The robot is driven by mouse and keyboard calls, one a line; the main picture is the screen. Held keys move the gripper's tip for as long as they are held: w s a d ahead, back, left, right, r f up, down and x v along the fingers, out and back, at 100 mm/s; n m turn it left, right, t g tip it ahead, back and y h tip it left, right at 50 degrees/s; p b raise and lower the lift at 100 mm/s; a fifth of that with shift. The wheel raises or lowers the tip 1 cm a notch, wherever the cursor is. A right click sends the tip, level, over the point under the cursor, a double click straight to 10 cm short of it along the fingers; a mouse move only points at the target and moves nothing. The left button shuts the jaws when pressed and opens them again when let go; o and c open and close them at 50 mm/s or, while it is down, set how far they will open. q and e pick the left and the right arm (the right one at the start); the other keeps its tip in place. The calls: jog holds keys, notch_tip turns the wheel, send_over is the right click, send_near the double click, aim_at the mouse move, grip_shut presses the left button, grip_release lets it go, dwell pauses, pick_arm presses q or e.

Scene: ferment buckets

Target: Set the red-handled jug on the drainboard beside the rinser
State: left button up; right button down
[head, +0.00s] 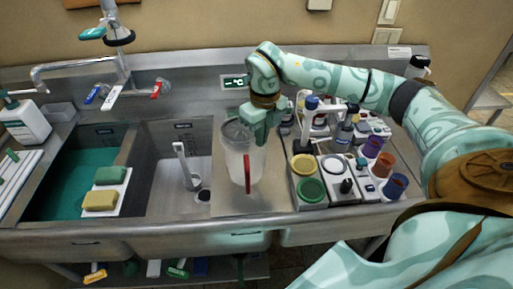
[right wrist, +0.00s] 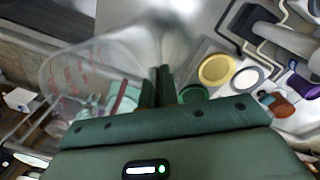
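The clear jug (head: 240,150) with a red handle (head: 247,174) is upright over the steel drainboard (head: 225,205), right of the middle basin. I cannot tell if its base touches the metal. My right gripper (head: 258,122) is at the jug's back right rim. In the right wrist view its two fingers (right wrist: 157,86) are nearly together at the wall of the jug (right wrist: 85,75), seemingly pinching it. A white upright fitting (head: 184,163), perhaps the rinser, stands in the middle basin beside a round drain. My left gripper is out of view.
Right of the jug stands a crowded set of trays with a yellow ring (head: 303,164), a green ring (head: 311,190), bottles and coloured cups (head: 395,186). The left basin holds teal liquid and sponges (head: 100,200). A faucet (head: 75,65) hangs behind it.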

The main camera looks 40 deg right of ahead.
notch_tip(320, 180, down, 6)
jog(key=w, duration=0.2)
jog(key=shift+w+d+b, duration=0.2)
jog(key=shift+d+b, duration=0.15)
jog(key=shift+b, duration=0.1)
jog(key=shift+f, duration=0.1)
jog(key=c, duration=1.7)
grip_release()
jog(key=shift+f, duration=0.1)
jog(key=r, duration=0.4)
jog(key=r+p, duration=0.1)
jog(key=r, duration=0.3)
jog(key=r+p, duration=0.1)
jog(key=r, duration=0.3)
jog(key=shift+d+r, duration=0.2)
jog(key=shift+d, duration=0.1)
